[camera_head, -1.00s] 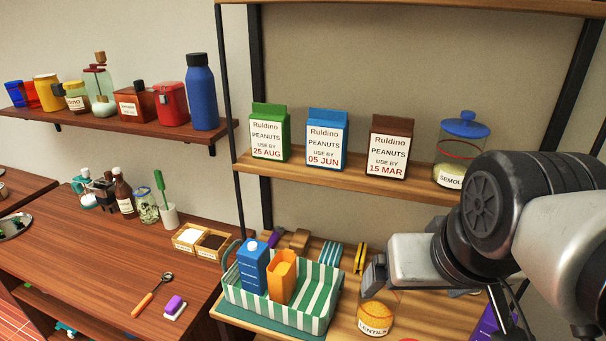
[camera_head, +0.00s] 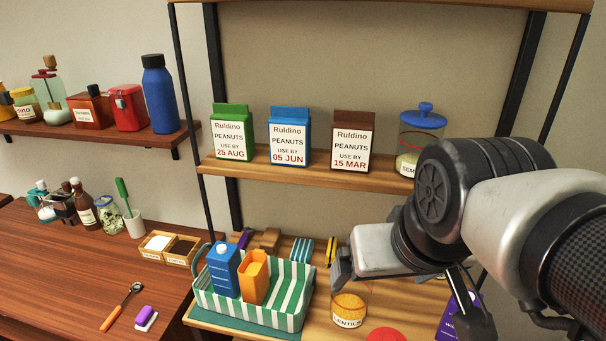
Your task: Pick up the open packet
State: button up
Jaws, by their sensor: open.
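Three peanut packets stand upright on the middle shelf: a green one (camera_head: 231,133), a blue one (camera_head: 290,137) and a brown one (camera_head: 352,141). Their tops look folded up into a ridge, and I cannot tell from here whether any is open. An orange packet (camera_head: 254,279) stands in a striped basket beside a blue carton (camera_head: 223,268); its top looks uneven and may be open. My gripper (camera_head: 340,270) is open and empty, pointing left, right of the basket and below the shelf packets. It touches none of these packets.
The green-and-white basket (camera_head: 299,303) sits on the lower wooden surface. A lentils jar (camera_head: 348,309) stands just below my gripper. A blue-lidded jar (camera_head: 421,135) stands right of the brown packet, partly behind my arm. A dark shelf post (camera_head: 192,120) rises at left.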

aim_at(255, 278)
jog(key=j+u, duration=1.1)
jog(key=l, duration=0.1)
